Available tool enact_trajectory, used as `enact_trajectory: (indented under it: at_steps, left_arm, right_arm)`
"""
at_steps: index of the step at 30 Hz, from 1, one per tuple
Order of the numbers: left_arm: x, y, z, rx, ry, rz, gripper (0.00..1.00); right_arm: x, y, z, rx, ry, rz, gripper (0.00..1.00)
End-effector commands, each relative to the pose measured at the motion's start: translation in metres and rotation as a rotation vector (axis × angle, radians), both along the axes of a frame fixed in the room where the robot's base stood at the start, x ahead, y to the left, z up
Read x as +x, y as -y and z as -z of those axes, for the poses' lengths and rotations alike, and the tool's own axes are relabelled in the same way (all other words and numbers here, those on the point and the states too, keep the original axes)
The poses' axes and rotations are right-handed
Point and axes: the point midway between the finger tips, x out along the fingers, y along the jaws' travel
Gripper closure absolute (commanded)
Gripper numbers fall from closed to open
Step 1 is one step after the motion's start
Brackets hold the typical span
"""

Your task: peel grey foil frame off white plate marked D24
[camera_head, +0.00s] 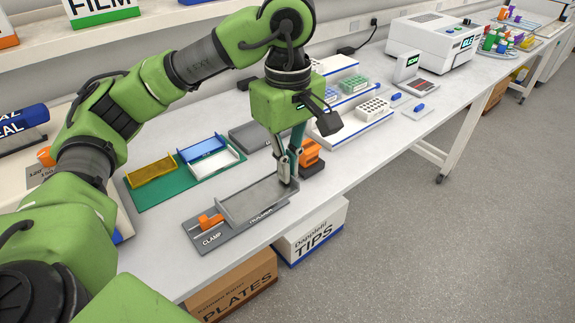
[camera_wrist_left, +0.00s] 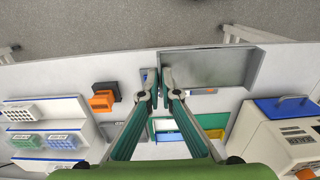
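I cannot tell the foil frame from a plate there, and I see no D24 mark. My left gripper (camera_head: 289,181) points down at the piece's right end. In the left wrist view its fingertips (camera_wrist_left: 159,82) are close together, with a narrow gap at the piece's end edge. Whether they grip it is unclear. My right gripper is out of view.
A green mat (camera_head: 140,203) behind the holder bears a yellow, a blue and a white tray. An orange and black device (camera_head: 310,155) stands close behind my gripper. Racks (camera_head: 373,108) stand farther right. Boxes (camera_head: 312,232) lie below the bench's front edge.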

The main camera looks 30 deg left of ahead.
Motion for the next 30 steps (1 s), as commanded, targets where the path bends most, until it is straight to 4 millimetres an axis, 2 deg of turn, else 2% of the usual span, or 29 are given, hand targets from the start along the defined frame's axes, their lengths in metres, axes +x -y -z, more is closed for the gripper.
enact_trajectory:
  at_steps: [30]
  left_arm:
    - [0.0,0.0,-0.032,0.0,0.0,-0.001,1.0]
  right_arm:
    - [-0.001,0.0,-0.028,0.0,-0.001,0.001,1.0]
